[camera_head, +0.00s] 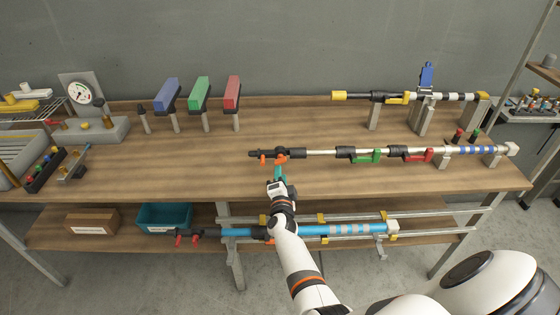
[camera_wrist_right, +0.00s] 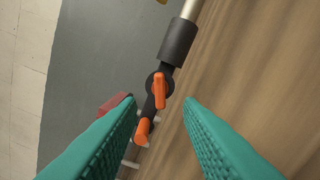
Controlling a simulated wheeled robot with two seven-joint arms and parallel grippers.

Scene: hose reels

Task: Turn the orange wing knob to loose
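An orange wing knob (camera_head: 281,154) sits on the black fitting (camera_head: 256,153) at the left end of a silver pole on the upper bench. A second orange part (camera_head: 262,160) is just left of it. In the right wrist view, the orange knob (camera_wrist_right: 160,90) stands on a round black hub, with the second orange part (camera_wrist_right: 142,130) below it. My right gripper (camera_head: 279,170) is just in front of the fitting. Its teal fingers (camera_wrist_right: 159,103) are open, with the knob in the gap between the tips; no contact shows. My left gripper is not in view.
Green (camera_head: 366,155) and red (camera_head: 417,154) clamps sit further right on the pole. A blue pole (camera_head: 310,230) lies on the lower shelf beneath my right arm. Blue, green and red blocks (camera_head: 232,92) stand behind on posts.

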